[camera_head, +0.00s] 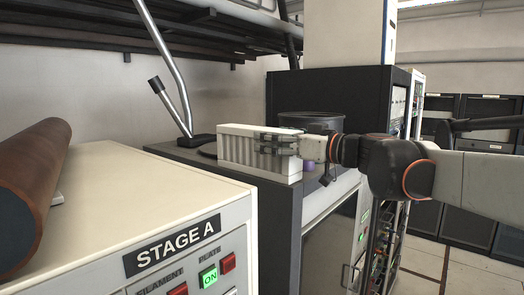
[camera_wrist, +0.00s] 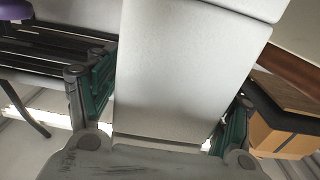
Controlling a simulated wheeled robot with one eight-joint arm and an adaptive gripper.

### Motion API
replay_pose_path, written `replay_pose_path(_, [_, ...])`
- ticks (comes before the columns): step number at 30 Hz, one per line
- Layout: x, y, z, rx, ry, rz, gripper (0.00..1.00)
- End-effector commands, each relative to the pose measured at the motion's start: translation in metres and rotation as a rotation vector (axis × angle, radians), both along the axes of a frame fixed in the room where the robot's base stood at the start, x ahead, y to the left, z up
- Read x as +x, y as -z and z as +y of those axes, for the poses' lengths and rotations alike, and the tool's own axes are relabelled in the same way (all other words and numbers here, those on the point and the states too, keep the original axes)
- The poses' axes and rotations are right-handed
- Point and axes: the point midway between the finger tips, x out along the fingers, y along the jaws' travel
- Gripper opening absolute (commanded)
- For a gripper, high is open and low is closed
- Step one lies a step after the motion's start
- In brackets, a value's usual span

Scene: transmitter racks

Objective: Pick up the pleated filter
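The pleated filter (camera_head: 240,149) is a white ribbed block, upright at the front edge of a dark cabinet top in the head view. I cannot tell whether it rests there or is just off it. My gripper (camera_head: 278,142) reaches in from the right, one finger across the filter's ribbed face. In the wrist view the filter (camera_wrist: 180,75) fills the space between the green-padded fingers of my gripper (camera_wrist: 165,105). The pads lie very close to its two sides; firm contact on both is not clear. The far finger is hidden in the head view.
A dark round pot (camera_head: 312,121) stands just behind the filter. A jointed metal lamp arm (camera_head: 168,65) rises to its left. The STAGE A cabinet (camera_head: 150,205) stands in front, with a brown cylinder (camera_head: 35,190) on it. Open floor shows at the lower right.

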Motion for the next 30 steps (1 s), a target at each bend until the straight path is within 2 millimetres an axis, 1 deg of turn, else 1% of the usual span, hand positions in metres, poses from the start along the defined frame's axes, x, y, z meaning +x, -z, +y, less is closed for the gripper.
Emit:
replay_pose_path(1, [0.0, 0.0, 0.0, 0.0, 0.0, 0.0, 0.67])
replay_pose_path(7, [0.0, 0.0, 0.0, 0.0, -0.001, 0.0, 0.21])
replay_pose_path(17, [0.0, 0.0, 0.0, -0.001, -0.001, 0.001, 0.2])
replay_pose_path(22, [0.0, -0.007, 0.0, 0.0, 0.0, 0.0, 0.2])
replay_pose_path(26, [0.0, -0.021, 0.0, 0.0, -0.001, 0.0, 0.2])
replay_pose_path(29, [0.0, -0.04, 0.0, 0.0, -0.001, 0.0, 0.2])
replay_pose_path(30, [0.0, -0.05, 0.0, 0.0, -0.001, 0.0, 0.2])
